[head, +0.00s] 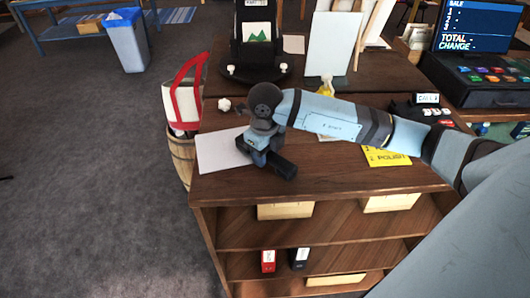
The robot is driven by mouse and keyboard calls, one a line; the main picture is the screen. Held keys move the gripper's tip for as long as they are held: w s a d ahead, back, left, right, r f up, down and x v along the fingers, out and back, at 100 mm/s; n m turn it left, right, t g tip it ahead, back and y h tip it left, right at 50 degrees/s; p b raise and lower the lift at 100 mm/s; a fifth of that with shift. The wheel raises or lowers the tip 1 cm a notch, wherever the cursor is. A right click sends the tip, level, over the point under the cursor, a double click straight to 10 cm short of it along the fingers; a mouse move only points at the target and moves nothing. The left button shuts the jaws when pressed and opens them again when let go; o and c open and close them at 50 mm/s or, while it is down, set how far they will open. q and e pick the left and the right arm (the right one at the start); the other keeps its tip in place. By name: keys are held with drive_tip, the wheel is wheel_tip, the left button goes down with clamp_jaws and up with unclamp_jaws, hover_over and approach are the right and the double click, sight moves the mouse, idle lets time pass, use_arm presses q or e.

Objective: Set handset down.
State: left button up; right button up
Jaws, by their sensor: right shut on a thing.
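My right gripper (260,155) is over the left front part of the wooden counter, beside a white sheet of paper. It is shut on a dark, elongated piece, which looks like the handset (282,168). The handset lies slantwise, low over the counter top near the front edge. I cannot tell whether it touches the surface. The fingers and part of the handset are hidden by the wrist. My left gripper is not in view.
The white paper (218,151) lies on the wooden counter (330,182). A yellow card (386,157) lies to the right under my arm. A black stand (256,60) and a white panel (331,45) stand behind. A cash register (485,75) is at right. Shelves are below.

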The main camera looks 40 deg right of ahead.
drive_tip(key=o, duration=1)
drive_tip(key=shift+f, duration=0.1)
drive_tip(key=shift+r+p, duration=0.3)
drive_tip(key=shift+r+b, duration=0.3)
drive_tip(key=shift+r, duration=0.1)
wheel_tip(320, 180, up, 11)
drive_tip(key=shift+b, duration=0.9)
drive_tip(key=shift+s+f, duration=0.1)
